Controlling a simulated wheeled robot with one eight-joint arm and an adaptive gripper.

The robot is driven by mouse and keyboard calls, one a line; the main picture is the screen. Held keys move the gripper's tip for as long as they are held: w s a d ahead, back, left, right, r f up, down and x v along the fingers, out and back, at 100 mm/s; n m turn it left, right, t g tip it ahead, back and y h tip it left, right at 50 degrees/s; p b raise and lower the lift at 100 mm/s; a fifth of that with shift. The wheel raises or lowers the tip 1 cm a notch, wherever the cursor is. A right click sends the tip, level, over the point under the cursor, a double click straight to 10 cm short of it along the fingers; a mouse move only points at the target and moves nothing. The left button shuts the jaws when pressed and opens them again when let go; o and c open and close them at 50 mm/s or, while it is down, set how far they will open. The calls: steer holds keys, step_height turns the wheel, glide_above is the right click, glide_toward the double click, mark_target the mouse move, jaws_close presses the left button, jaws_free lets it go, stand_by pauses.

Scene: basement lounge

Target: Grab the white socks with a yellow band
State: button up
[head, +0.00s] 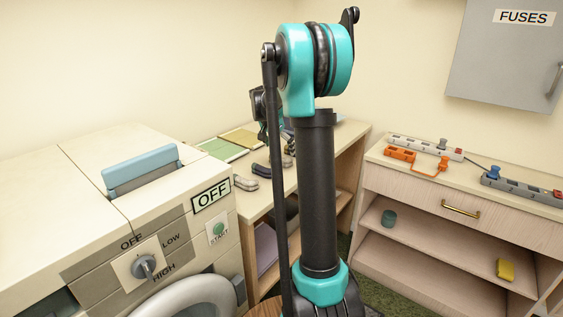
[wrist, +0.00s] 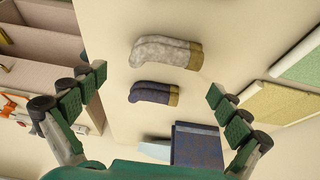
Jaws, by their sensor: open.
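In the wrist view, a pair of whitish-grey speckled socks with a yellow band (wrist: 165,52) lies flat on the pale table (wrist: 225,45). A pair of dark purple socks with a yellow band (wrist: 154,93) lies just below it in the picture. My gripper (wrist: 157,84) is open and empty, its fingers spread left and right of the socks, apart from them. In the head view, my gripper (head: 266,112) is over the table (head: 252,207), partly hidden by my arm. Several small socks lie there, but their bands are too small to tell.
A dark blue object (wrist: 195,143) lies near the purple socks. The washing machine (head: 70,215) stands left, and a drawer unit (head: 405,186) with power strips (head: 425,147) stands right.

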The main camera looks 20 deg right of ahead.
mark_target(281, 156)
steer(key=shift+a+x, duration=0.2)
steer(key=shift+x, duration=2.4)
steer(key=shift+f, duration=0.1)
steer(key=c, duration=1)
